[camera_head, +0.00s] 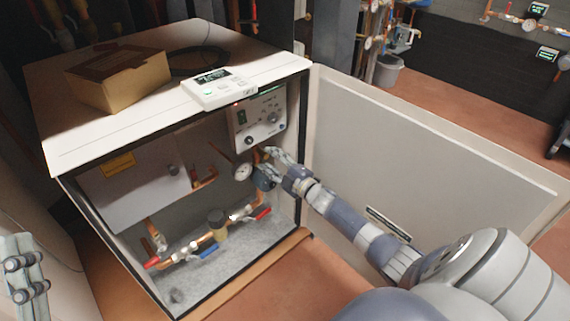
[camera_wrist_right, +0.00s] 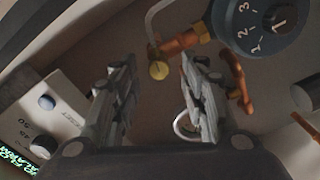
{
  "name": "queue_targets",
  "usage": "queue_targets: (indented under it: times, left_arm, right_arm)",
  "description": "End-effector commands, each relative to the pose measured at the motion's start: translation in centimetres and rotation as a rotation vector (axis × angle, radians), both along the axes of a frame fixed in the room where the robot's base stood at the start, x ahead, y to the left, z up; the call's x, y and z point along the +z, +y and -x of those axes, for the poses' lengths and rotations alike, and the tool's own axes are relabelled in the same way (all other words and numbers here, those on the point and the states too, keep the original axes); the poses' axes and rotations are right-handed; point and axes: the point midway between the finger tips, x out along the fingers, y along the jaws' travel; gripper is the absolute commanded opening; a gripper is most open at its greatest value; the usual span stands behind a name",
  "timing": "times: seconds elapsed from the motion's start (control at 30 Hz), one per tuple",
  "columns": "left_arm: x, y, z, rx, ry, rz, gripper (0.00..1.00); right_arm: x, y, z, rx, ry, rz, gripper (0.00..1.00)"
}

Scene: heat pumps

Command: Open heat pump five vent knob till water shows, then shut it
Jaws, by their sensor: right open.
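An open heat pump cabinet (camera_head: 60,145) stands at the left in the head view; whether it is number five is not readable. In the wrist view, a small round brass-yellow knob (camera_wrist_right: 158,70), likely the vent knob, sits at the end of a copper fitting under a thin pale tube. My right gripper (camera_head: 271,154) reaches inside, below the control panel. In the wrist view its fingers (camera_wrist_right: 158,78) are open, one each side of the knob in the picture; contact is not visible. No water shows.
A blue numbered dial (camera_wrist_right: 262,22) and copper pipes crowd the right gripper. A gauge (camera_head: 243,171), the control panel (camera_head: 259,120) and red- and blue-handled valves are close by. A box (camera_head: 120,80) lies on top.

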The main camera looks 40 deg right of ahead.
Motion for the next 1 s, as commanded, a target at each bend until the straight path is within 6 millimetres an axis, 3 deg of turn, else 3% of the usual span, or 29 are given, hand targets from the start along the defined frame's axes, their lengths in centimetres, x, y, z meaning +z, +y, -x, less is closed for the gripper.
queue_targets:
  times: [0.53,0.73,1.0]
  left_arm:
    - [0.0,0.0,0.0,0.001,0.000,0.000,0.40]
    - [0.0,0.0,0.0,0.001,0.000,0.000,0.40]
    - [0.0,0.0,0.0,0.001,0.000,0.000,0.40]
  right_arm:
    - [-0.1,-0.8,9.2,-0.001,0.003,0.000,0.41]
    - [0.0,-0.9,10.6,-0.001,0.000,0.000,0.41]
    - [0.0,-0.9,10.8,-0.001,0.000,0.000,0.41]
